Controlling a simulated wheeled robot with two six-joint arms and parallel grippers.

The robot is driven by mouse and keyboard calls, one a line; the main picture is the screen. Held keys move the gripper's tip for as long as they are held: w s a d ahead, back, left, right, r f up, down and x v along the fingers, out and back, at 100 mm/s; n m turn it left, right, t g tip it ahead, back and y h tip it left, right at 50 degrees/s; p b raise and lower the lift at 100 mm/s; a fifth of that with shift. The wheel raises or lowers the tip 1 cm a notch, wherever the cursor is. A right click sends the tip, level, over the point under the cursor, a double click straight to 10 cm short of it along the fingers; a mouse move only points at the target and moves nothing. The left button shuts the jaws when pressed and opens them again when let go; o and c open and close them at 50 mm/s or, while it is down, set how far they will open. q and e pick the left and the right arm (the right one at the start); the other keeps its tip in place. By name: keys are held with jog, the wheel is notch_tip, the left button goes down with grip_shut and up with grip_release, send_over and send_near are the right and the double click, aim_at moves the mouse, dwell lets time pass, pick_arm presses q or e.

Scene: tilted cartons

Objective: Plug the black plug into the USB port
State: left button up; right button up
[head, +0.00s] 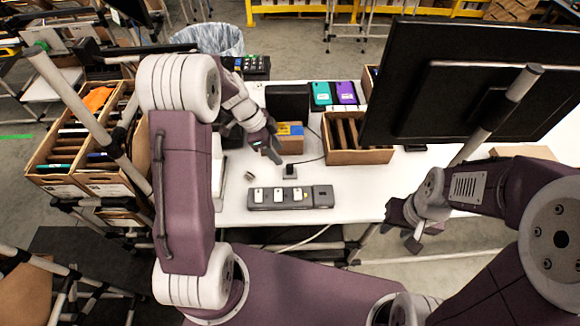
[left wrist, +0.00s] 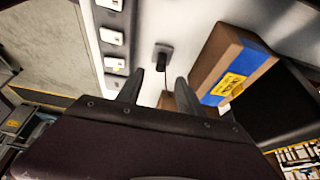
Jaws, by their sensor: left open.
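The black plug (head: 289,173) stands on the white table, with a thin dark cable behind it. It also shows in the left wrist view (left wrist: 163,56), beyond my fingertips. The grey USB port strip (head: 321,197), with several white sockets on top, lies in front of the plug; it also shows at the upper left of the left wrist view (left wrist: 112,51). My left gripper (head: 268,152) is open and empty, above the table behind and left of the plug, apart from it. My right gripper (head: 412,232) hangs near the table's front right edge; its jaws are unclear.
A brown box with blue and yellow tape (head: 291,145) stands close behind my left gripper, and also in the left wrist view (left wrist: 229,69). An open carton (head: 358,156) stands right of it. A large black monitor (head: 455,80) fills the back right. Table right of the strip is clear.

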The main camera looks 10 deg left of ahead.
aim_at(289, 165)
pick_arm(q)
jog(key=x, duration=0.4)
jog(key=shift+w+a+p, duration=0.1)
jog(key=shift+w+p, duration=0.25)
jog(key=shift+s+f, duration=0.1)
jog(key=shift+s, duration=0.05)
pick_arm(e)
jog(key=shift+w+r, duration=0.25)
jog(key=shift+w, duration=0.05)
jog(key=shift+w, duration=0.1)
pick_arm(q)
jog(key=x, duration=0.2)
jog(key=p+x, duration=0.1)
jog(key=x, duration=0.2)
jog(key=shift+s+d, duration=0.1)
jog(key=shift+d, duration=0.3)
pick_arm(e)
jog(key=shift+r, duration=0.6)
pick_arm(q)
jog(key=shift+c, duration=0.3)
